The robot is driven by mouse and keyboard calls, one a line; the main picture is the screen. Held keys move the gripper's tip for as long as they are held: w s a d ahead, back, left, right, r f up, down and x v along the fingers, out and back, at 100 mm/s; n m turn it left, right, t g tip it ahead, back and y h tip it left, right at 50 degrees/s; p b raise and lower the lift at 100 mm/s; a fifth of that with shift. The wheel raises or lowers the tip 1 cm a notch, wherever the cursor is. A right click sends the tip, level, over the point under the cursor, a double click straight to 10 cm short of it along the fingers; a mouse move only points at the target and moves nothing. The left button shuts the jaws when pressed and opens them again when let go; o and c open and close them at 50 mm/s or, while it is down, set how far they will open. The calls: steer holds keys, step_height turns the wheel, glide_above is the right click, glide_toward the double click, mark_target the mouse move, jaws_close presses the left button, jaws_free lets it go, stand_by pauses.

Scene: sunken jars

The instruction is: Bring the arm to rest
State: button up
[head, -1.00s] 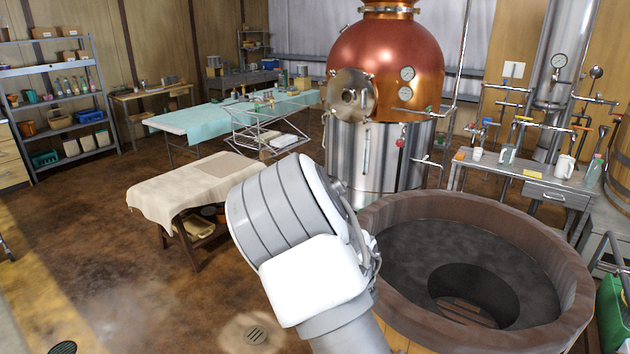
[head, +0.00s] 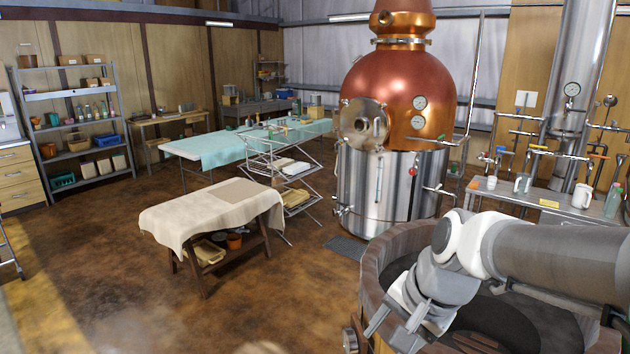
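My arm comes in from the right edge and bends down over the big wooden tub (head: 372,262). My gripper (head: 397,322) hangs low at the tub's near left side, pointing down and to the left. Its two fingers stand apart, with nothing seen between them. I cannot tell whether it touches the tub's rim. The arm and gripper hide much of the tub's inside; a dark grey surface with a darker round hollow shows below the arm.
A cloth-covered wooden bench (head: 212,208) stands left of the tub. The copper still (head: 392,85) rises behind it. A metal side table (head: 545,196) with mugs and a bottle is at the right. The brown floor (head: 90,270) at left is open.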

steer(key=s+d+r+n+t+h, duration=0.2)
steer(key=s+d+r+n, duration=0.1)
steer(key=s+n, duration=0.5)
steer(key=shift+s+r+n+h+b, duration=0.3)
steer(key=shift+s+r, duration=0.1)
steer(key=shift+s, duration=0.3)
